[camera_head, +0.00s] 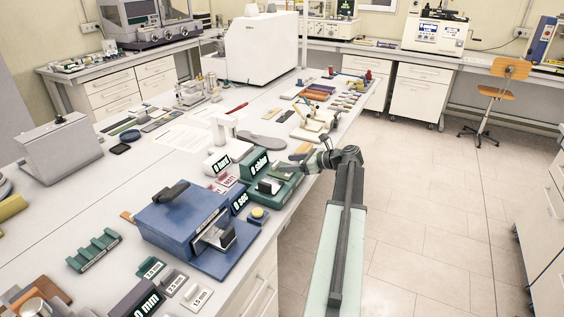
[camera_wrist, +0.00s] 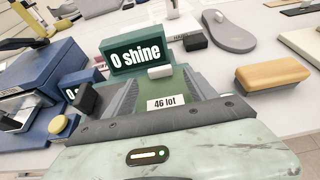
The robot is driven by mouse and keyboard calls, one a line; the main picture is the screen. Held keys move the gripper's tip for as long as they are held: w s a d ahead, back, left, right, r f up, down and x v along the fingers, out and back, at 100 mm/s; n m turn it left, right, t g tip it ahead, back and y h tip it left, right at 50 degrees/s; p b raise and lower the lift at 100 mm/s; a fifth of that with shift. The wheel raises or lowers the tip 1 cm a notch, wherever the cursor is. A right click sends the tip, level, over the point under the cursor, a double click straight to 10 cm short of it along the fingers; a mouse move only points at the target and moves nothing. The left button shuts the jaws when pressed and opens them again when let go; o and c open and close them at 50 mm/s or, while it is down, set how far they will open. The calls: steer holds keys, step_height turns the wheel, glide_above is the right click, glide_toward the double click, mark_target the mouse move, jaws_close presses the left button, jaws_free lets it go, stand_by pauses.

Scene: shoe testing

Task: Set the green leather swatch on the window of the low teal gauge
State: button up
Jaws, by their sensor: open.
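The low teal gauge (camera_wrist: 108,62) reads "0 shine" in the wrist view; it also shows in the head view (camera_head: 249,174), at the bench's near right edge. A green flat piece (camera_wrist: 150,89) with a "46 lot" label lies in front of its display, between my fingers; it looks like the green leather swatch. Its edges blend with the gauge's green base, so I cannot tell whether it rests on the window, which I cannot make out. My gripper (camera_wrist: 160,92) is open, its grey fingers on either side of the piece. In the head view my gripper (camera_head: 297,165) is over the gauge's right side.
A blue device (camera_wrist: 35,75) stands left of the gauge, with a yellow knob (camera_wrist: 57,124) on its base. A tan block (camera_wrist: 272,75) lies to the right. Open floor lies right of the bench.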

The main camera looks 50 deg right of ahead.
steer(key=shift+p+v, duration=0.35)
steer(key=shift+v, duration=1.35)
